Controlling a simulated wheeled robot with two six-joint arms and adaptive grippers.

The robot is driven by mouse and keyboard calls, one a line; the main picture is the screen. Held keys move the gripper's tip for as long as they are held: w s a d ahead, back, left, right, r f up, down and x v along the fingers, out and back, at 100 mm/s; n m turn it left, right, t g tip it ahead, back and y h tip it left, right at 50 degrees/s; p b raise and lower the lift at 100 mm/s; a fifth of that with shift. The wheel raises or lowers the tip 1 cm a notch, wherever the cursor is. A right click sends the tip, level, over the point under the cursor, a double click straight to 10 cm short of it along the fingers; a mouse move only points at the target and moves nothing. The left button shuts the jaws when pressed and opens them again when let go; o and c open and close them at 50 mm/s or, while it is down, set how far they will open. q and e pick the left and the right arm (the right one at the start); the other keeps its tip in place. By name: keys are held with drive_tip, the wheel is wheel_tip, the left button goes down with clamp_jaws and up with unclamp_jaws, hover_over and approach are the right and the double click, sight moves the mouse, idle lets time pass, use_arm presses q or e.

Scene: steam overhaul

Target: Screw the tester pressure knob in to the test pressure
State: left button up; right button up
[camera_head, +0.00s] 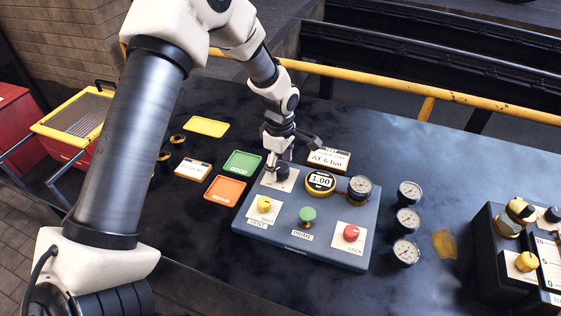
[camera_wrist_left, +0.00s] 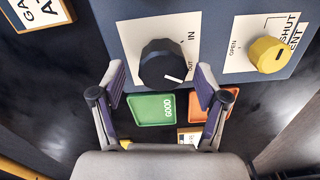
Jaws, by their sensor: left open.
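The tester (camera_head: 335,258) is a blue-grey panel on the dark table. Its black pressure knob (camera_wrist_left: 164,62) sits on a white plate marked IN and OUT. The white mark on the knob points to the lower right, near OUT. In the head view the knob (camera_head: 282,170) is partly hidden by my left gripper (camera_head: 281,158), which is just above it. In the wrist view my left gripper (camera_wrist_left: 161,75) is open, with a finger on each side of the knob, apart from it. The round yellow-rimmed display (camera_head: 320,181) reads 1.00.

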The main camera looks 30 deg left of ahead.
use_arm(q)
drive_tip(key=shift+w+f, duration=0.1)
drive_tip(key=shift+f, duration=0.1)
drive_tip(key=shift+s+d+r, duration=0.1)
drive_tip(key=shift+s+r, duration=0.1)
drive_tip(key=shift+s, duration=0.2)
drive_tip(key=c, duration=1.2)
drive_tip(key=shift+o, duration=0.2)
drive_tip(key=shift+m, duration=0.4)
